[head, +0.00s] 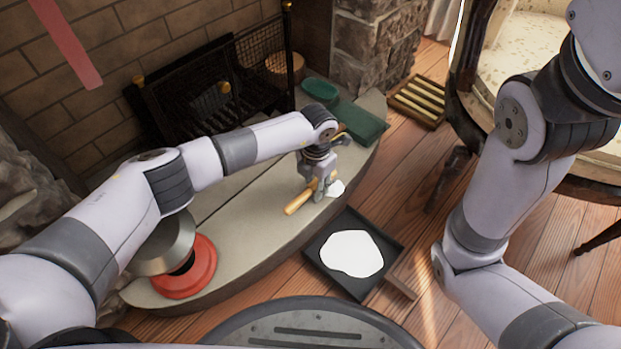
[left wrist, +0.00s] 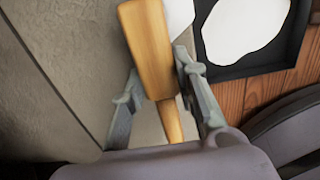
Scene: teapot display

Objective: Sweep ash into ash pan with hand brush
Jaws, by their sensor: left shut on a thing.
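The hand brush has a wooden handle (head: 299,200) and lies across my left gripper (head: 320,192), low over the front edge of the hearth. The left wrist view shows its wooden body (left wrist: 148,45) between the two fingers. The bristles are hidden. A small white patch of ash (head: 336,188) lies on the hearth edge just right of the gripper; part of it shows in the left wrist view (left wrist: 178,14). The black square ash pan (head: 353,288) is on the wood floor below the hearth edge, with a large white patch of ash (head: 348,253) in it. My right gripper is out of view.
The grey stone hearth (head: 245,200) carries a black fire grate (head: 195,110), a red round piece (head: 188,283), and a green box (head: 358,125) and round green dish (head: 320,90). A slatted wooden tray (head: 418,100) and a chair (head: 470,80) stand at the right.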

